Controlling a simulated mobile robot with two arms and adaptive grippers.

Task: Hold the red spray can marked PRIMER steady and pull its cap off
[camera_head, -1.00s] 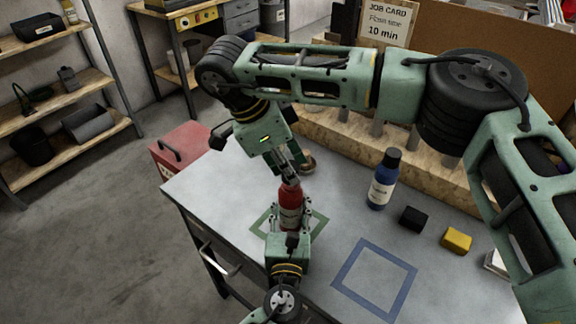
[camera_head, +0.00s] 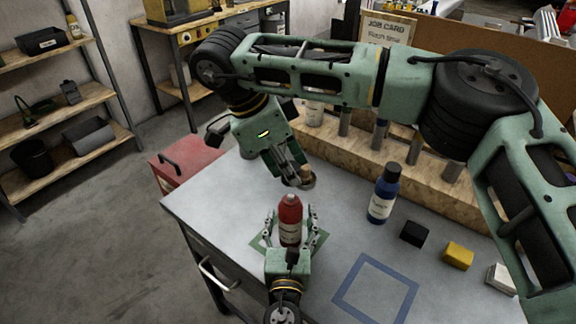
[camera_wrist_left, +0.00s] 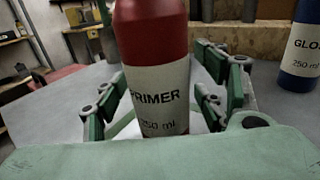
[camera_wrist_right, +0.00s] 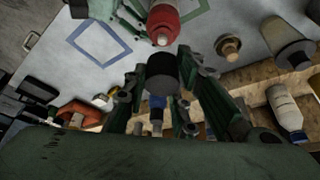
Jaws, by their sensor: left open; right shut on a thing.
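The red can marked PRIMER (camera_head: 290,222) stands upright over the green square outline, its rounded top bare. The left wrist view shows its label and red body (camera_wrist_left: 158,75) close up, with its top cut off. My left gripper (camera_head: 292,236) is open, its fingers on either side of the can with gaps. My right gripper (camera_head: 292,174) is above and behind the can, apart from it. In the right wrist view it is shut on the black cap (camera_wrist_right: 162,72), with the can's red top and pale nozzle (camera_wrist_right: 163,24) beyond.
A blue can (camera_head: 383,194) stands to the right, before a wooden rack (camera_head: 425,178). Black (camera_head: 414,233), yellow (camera_head: 458,255) and white (camera_head: 501,279) blocks lie farther right. A blue square outline (camera_head: 348,287) at front right is empty. A red toolbox (camera_head: 180,168) is beyond the table's left edge.

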